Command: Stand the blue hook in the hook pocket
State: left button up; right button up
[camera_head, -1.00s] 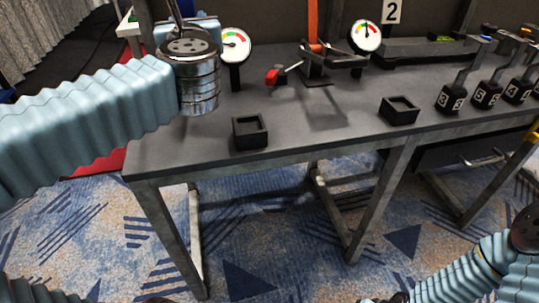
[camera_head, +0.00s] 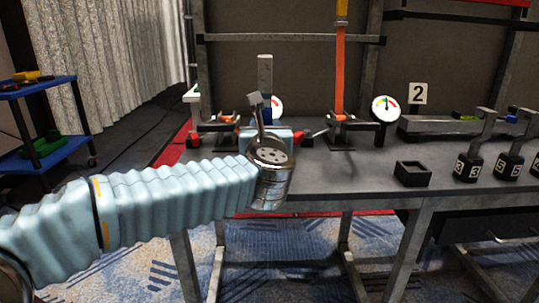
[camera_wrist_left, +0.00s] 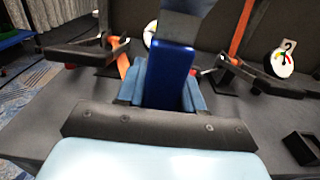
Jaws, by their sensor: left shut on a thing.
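The blue hook has a blue block (camera_wrist_left: 170,75) with a grey shank rising from it. In the left wrist view the block is between the light-blue fingers of my left gripper (camera_wrist_left: 168,90), which is shut on it. In the head view the grey shank (camera_head: 265,75) stands upright beyond my left wrist, above the table. An open, empty black square pocket (camera_head: 412,173) sits on the table to the right of my left gripper. A black pocket (camera_wrist_left: 303,148) also shows at the right edge of the wrist view. I cannot tell which pocket is the hook pocket. My right gripper is out of view.
Clamps with red handles (camera_head: 312,133), an orange strap (camera_head: 340,80) and a gauge (camera_head: 385,110) stand along the table's back. Black numbered blocks with grey shanks (camera_head: 468,166) stand at the right. The tabletop (camera_head: 350,185) is clear around the pocket. A blue cart (camera_head: 50,155) stands far left.

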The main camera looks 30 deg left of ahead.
pick_arm(q)
jog(key=w+f, duration=0.2)
jog(key=shift+a+f, duration=0.25)
jog(key=shift+f, duration=0.05)
jog(key=shift+w+f+b, duration=0.2)
jog(key=shift+f+b, duration=0.05)
jog(key=shift+f, duration=0.7)
jog(key=shift+w+f+b, duration=0.15)
jog(key=shift+f+b, duration=0.05)
jog(key=shift+f, duration=0.7)
jog(key=shift+f+b, duration=0.15)
jog(key=shift+b, duration=0.15)
jog(key=o, duration=1)
jog(key=shift+r+p, duration=0.3)
jog(key=shift+p, duration=0.15)
jog(key=b+v, duration=0.1)
jog(key=v, duration=1.1)
jog(key=shift+s+a+f, duration=0.1)
jog(key=shift+f, duration=0.05)
